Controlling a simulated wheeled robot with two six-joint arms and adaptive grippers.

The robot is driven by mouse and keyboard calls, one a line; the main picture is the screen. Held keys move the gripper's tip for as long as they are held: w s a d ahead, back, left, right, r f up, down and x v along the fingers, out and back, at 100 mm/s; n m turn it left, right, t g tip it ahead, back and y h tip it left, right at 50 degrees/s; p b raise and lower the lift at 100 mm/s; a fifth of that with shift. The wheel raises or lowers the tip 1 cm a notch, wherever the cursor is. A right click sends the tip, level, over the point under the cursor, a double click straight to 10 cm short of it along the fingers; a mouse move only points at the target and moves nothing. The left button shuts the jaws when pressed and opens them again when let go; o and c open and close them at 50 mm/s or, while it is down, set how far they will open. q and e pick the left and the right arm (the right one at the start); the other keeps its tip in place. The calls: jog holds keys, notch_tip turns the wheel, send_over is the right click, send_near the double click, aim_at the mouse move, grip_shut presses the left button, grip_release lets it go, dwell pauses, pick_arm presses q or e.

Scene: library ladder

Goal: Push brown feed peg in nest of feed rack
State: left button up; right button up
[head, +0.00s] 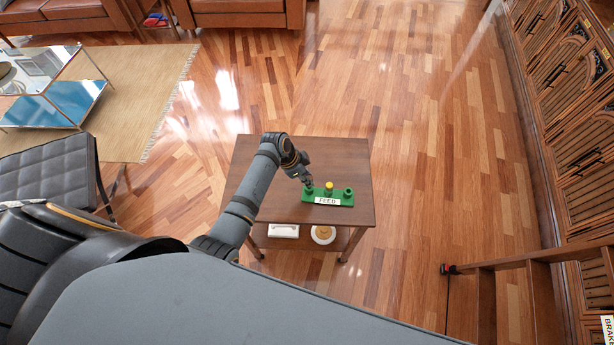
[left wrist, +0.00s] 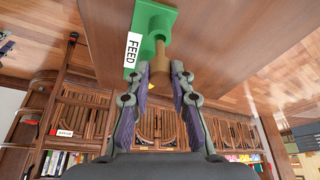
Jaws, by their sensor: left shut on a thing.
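The green feed rack (head: 340,201) stands on the brown table, with a white FEED label on its front. It also shows in the left wrist view (left wrist: 171,14), upside down. A yellow peg (head: 329,187) stands in its middle nest, and the right nest (head: 348,192) looks empty. My left gripper (head: 308,184) is at the rack's left nest. In the left wrist view, the gripper (left wrist: 160,70) is shut on the brown peg (left wrist: 162,57), whose end meets the green nest (left wrist: 154,22). How deep it sits I cannot tell. My right gripper is not in view.
The table top (head: 290,213) is bare around the rack. A white object (head: 283,231) and a round item (head: 323,235) lie on its lower shelf. A dark padded seat (head: 45,165) stands at left. A wooden ladder (head: 510,268) is at right.

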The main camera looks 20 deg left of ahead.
pick_arm(q)
jog(key=shift+p, duration=0.3)
jog(key=shift+f, duration=0.7)
dwell(1.6)
jog(key=shift+f+b, duration=0.85)
jog(key=shift+f, duration=0.2)
dwell(1.0)
jog(key=o, duration=1.3)
notch_tip(320, 180, up, 6)
jog(key=p, duration=0.6)
jog(key=shift+r, duration=0.1)
